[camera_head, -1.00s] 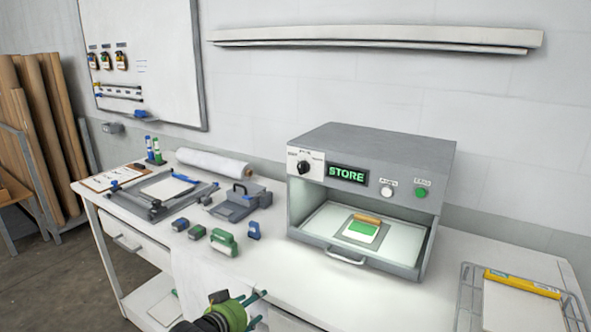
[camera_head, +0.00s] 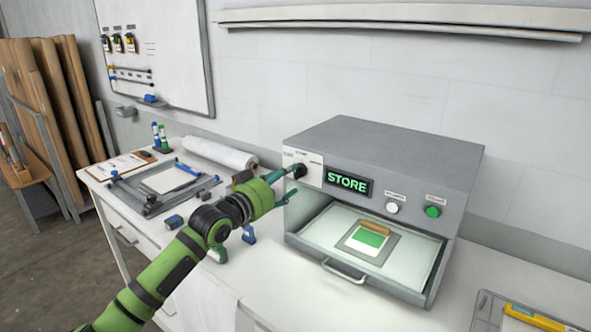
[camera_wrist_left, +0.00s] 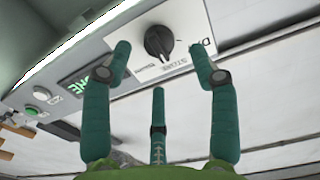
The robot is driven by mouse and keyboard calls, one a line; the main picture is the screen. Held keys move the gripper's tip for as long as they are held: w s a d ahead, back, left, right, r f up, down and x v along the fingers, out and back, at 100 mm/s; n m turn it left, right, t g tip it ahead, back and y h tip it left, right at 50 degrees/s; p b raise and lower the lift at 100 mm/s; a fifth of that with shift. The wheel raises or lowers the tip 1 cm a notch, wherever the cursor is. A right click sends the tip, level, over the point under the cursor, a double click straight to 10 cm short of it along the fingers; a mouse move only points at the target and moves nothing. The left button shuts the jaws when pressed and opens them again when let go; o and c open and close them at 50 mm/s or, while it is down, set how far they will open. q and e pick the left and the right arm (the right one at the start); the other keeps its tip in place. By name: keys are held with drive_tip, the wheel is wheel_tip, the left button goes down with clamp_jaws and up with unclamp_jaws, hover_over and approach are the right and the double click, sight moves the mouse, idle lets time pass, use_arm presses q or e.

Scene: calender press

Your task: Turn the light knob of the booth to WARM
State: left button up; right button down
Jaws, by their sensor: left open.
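The grey booth (camera_head: 400,150) stands on the bench, with a lit display (camera_head: 349,183) reading STORE. Its black light knob (camera_head: 299,171) is at the upper left of the front panel, partly covered by my fingers. The knob (camera_wrist_left: 159,43) shows clearly in the left wrist view on a white label plate. My left gripper (camera_head: 290,182) is open in front of the panel. In the left wrist view its teal fingers (camera_wrist_left: 165,62) are spread, two to either side of the knob and one below, with no clear contact. My right gripper is out of view.
The booth's open bay holds a tray with a green and white sample (camera_head: 368,240). A white button (camera_head: 392,208) and a green button (camera_head: 433,212) sit right of the display. A frame (camera_head: 150,190) and a white roll (camera_head: 220,153) lie at the left.

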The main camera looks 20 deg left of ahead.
sight(295, 174)
use_arm(q)
drive_tip(key=x, duration=0.3)
drive_tip(key=shift+w+d+p, duration=0.1)
drive_tip(key=shift+w+p, duration=0.1)
drive_tip(key=shift+p, duration=0.2)
drive_tip(key=shift+w+d+f, duration=0.1)
drive_tip(key=shift+w+d, duration=0.05)
drive_tip(key=shift+w, duration=0.1)
drive_tip(key=c, duration=1.2)
drive_tip(key=shift+o, duration=0.2)
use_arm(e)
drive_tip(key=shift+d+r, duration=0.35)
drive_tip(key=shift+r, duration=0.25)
